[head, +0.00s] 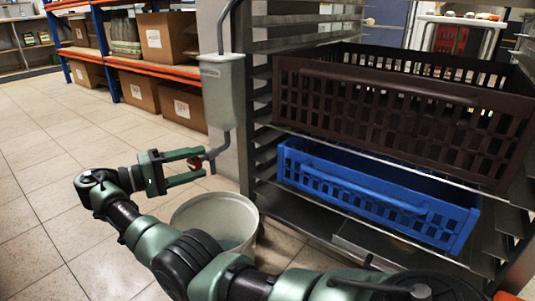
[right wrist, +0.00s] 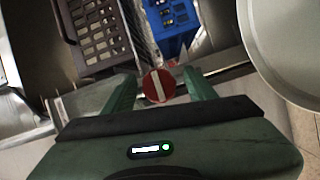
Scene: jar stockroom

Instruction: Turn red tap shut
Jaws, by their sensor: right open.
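The red tap (head: 194,163) sits on the grey pipe below a grey wall box (head: 222,90). In the right wrist view, it is a round red knob (right wrist: 158,86) with a pale bar across it, running nearly up and down the picture. My right gripper (head: 203,162) is open, with one green finger on each side of the knob. A narrow gap shows between the knob and the fingers in the right wrist view (right wrist: 160,76). The knob is partly hidden by the fingers in the head view. My left gripper is not in view.
A pale bucket (head: 183,217) stands on the floor below the tap. A metal rack (head: 262,170) at the right holds a dark brown crate (head: 400,100) and a blue crate (head: 375,195). Shelves with cardboard boxes (head: 167,38) stand behind. The tiled floor at left is clear.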

